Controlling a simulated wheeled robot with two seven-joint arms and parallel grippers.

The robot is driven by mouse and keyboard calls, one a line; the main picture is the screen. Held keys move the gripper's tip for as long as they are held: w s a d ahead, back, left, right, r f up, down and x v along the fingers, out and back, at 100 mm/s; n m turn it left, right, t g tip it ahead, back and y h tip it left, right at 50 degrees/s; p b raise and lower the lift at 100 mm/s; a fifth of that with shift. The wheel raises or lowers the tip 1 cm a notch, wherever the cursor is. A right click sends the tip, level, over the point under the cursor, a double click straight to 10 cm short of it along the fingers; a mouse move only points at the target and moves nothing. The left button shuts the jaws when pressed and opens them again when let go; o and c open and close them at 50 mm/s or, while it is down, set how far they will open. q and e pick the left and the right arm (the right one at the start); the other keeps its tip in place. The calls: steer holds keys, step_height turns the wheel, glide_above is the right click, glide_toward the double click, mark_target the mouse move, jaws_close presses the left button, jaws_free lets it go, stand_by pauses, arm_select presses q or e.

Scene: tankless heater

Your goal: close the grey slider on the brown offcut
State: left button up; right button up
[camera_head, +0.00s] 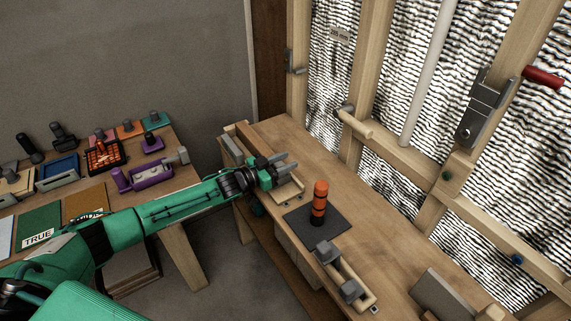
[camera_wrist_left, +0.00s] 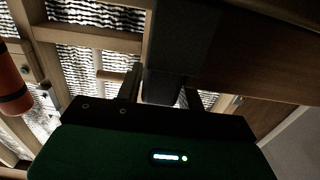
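My left gripper (camera_head: 284,163) is over the far left end of the workbench, its two fingers apart. A tan wooden piece (camera_head: 291,190) lies on the bench just below it, partly covered by the gripper. I cannot clearly make out a grey slider there. In the left wrist view, the gripper (camera_wrist_left: 155,88) shows its fingers apart, with a grey surface seen between them. I cannot tell whether they touch it. Another wooden piece (camera_head: 352,288) with grey blocks lies nearer on the bench. My right gripper is not in view.
An orange and black cylinder (camera_head: 319,203) stands on a dark mat (camera_head: 305,229) in the middle of the workbench (camera_head: 385,253). A side table at left holds a purple fixture (camera_head: 150,175) and several coloured items. A stud wall with a red-handled latch (camera_head: 485,107) stands behind.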

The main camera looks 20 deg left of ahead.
arm_select(q)
steer(key=shift+o, duration=0.9)
steer(key=shift+s+a+f, duration=0.1)
steer(key=shift+s+a, duration=0.05)
steer(key=shift+s, duration=0.05)
steer(key=b+v, duration=0.2)
steer(key=v, duration=1.1)
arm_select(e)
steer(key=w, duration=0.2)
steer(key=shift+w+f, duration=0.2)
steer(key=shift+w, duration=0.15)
arm_select(q)
steer(key=shift+s+a, duration=0.1)
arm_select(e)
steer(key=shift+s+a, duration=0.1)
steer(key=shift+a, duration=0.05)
